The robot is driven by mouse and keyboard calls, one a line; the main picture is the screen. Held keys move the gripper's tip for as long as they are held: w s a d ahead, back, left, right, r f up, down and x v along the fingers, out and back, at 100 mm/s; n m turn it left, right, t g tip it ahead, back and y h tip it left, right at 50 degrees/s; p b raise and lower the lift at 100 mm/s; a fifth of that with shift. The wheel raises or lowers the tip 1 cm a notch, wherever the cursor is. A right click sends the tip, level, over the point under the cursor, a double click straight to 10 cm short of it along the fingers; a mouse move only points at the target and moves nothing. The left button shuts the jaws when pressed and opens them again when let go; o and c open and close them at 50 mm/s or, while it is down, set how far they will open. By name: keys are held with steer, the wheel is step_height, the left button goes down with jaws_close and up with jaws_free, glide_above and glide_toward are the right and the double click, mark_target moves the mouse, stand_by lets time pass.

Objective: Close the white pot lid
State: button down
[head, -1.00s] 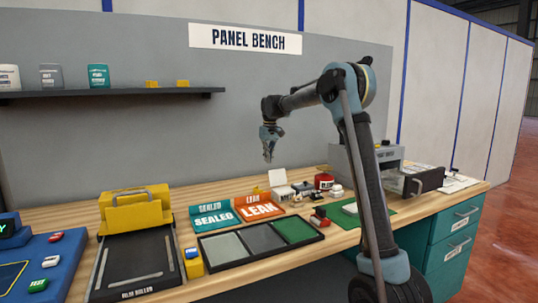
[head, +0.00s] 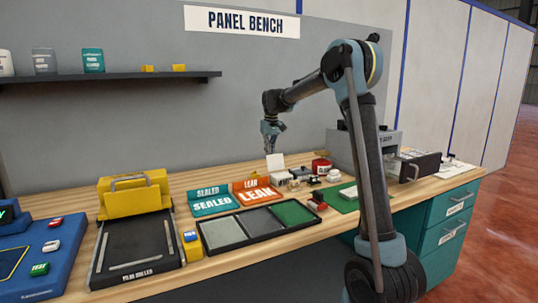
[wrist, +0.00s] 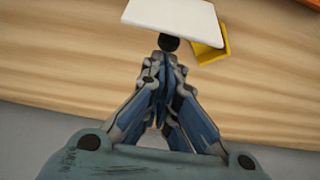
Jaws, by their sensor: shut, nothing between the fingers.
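The white pot (head: 280,179) stands on the bench beside the orange LEAK tray. Its white lid (head: 275,162) stands raised, roughly upright; what appears to be the lid is a pale panel (wrist: 172,14) at the top of the wrist view. A round black knob (wrist: 168,43) shows at its near edge. My gripper (head: 270,151) is just above the lid's top edge in the head view, pointing down. In the wrist view my gripper (wrist: 166,65) has its fingers together and empty, just below the knob. I cannot tell whether they touch.
The orange LEAK tray (head: 258,196) and teal SEALED tray (head: 212,205) lie left of the pot. A red item (head: 321,166) and small parts stand to its right. A yellow piece (wrist: 208,52) is beside the lid. A sectioned black tray (head: 230,247) is in front.

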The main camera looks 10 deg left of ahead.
steer(key=shift+s+d+r+t, duration=0.15)
steer(key=shift+s+r+t, duration=0.15)
steer(key=shift+t, duration=0.1)
stand_by(0.3)
